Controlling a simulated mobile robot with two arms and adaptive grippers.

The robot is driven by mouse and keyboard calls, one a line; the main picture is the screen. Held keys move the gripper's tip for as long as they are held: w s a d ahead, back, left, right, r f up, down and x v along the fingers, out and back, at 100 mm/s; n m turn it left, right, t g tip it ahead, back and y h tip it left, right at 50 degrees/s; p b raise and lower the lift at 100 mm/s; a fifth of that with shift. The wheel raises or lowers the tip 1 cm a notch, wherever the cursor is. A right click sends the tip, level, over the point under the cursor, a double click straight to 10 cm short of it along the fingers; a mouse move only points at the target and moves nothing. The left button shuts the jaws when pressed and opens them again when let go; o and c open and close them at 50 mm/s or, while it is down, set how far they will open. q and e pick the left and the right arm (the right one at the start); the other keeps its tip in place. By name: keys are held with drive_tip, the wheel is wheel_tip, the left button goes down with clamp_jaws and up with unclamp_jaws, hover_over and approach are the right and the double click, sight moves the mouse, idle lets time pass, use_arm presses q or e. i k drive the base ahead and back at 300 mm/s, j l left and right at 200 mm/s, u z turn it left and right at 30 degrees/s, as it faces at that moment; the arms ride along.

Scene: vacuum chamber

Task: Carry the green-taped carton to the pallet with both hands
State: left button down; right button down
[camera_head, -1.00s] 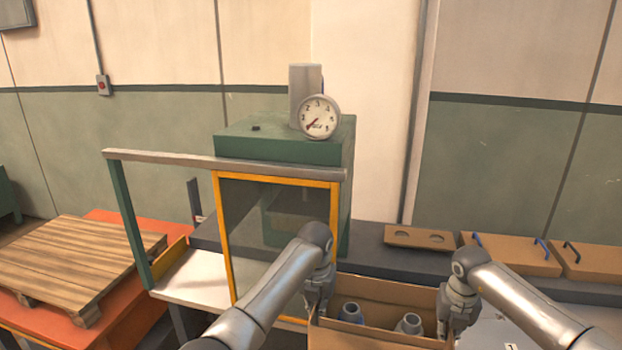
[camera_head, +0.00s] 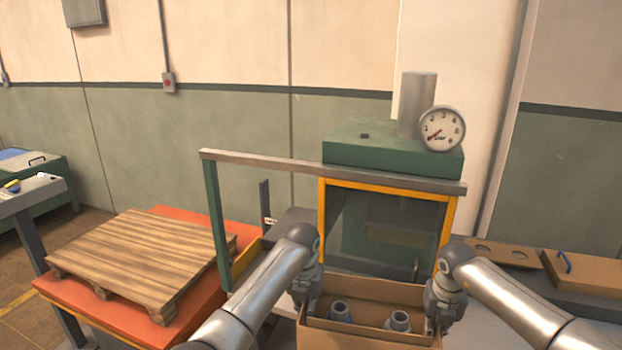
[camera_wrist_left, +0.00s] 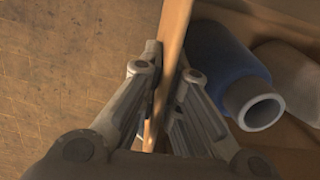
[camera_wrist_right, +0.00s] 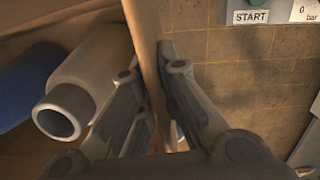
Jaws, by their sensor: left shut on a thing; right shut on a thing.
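An open brown carton (camera_head: 368,339) hangs between my two grippers at the bottom of the head view. A blue bottle (camera_head: 340,311) and a grey bottle (camera_head: 399,320) stand inside it. No green tape shows on the visible faces. My left gripper (camera_head: 307,305) is shut on the carton's left wall, which shows between its fingers in the left wrist view (camera_wrist_left: 168,60). My right gripper (camera_head: 438,310) is shut on the right wall, also seen in the right wrist view (camera_wrist_right: 150,60). The wooden pallet (camera_head: 140,255) lies empty at the left, well apart from the carton.
The pallet lies on an orange platform (camera_head: 110,318). A frame with a green post (camera_head: 217,225) and grey top rail (camera_head: 300,168) stands between pallet and carton. Behind the carton is a green chamber with a yellow-framed door (camera_head: 385,225).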

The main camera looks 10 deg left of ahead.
sight(142, 246)
drive_tip(key=i+j+u, duration=0.1)
drive_tip(key=j+u, duration=0.15)
drive_tip(key=j, duration=0.3)
drive_tip(key=i+j+u, duration=0.15)
drive_tip(key=j+u, duration=0.15)
drive_tip(key=j, duration=0.2)
drive_tip(key=i+j+u, duration=0.25)
drive_tip(key=j, duration=0.25)
drive_tip(key=i+j+u, duration=0.3)
drive_tip(key=j, duration=0.15)
drive_tip(key=i+j+u, duration=0.25)
drive_tip(key=j, duration=0.15)
drive_tip(key=i+j+z, duration=0.75)
drive_tip(key=i, duration=0.15)
drive_tip(key=i+j+z, duration=0.35)
drive_tip(key=j, duration=0.1)
